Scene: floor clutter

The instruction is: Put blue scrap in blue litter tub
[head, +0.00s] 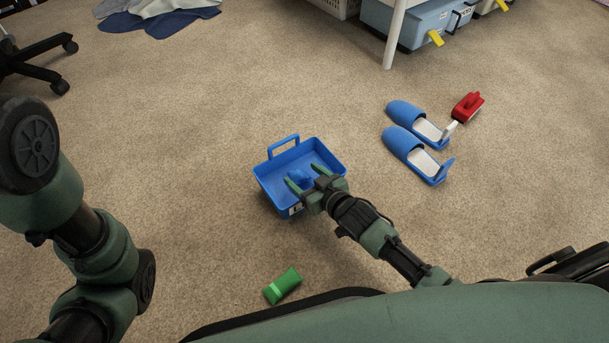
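The blue litter tub (326,153), an open box with a raised handle at its far left side, stands on the carpet in the middle of the head view. My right gripper (302,174) reaches over its near side with its two green fingers spread apart. A small darker blue lump, which looks like the blue scrap (299,178), shows inside the tub between and below the fingers. I cannot tell whether it touches them. My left arm is at the left edge, and its gripper is out of view.
A green packet (283,286) lies on the carpet near my base. Blue slippers (404,143) and a red brush-like item (467,107) lie to the right. Chair legs (35,60), cloths (160,15) and a white table leg (394,40) with blue bins (420,22) stand farther back.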

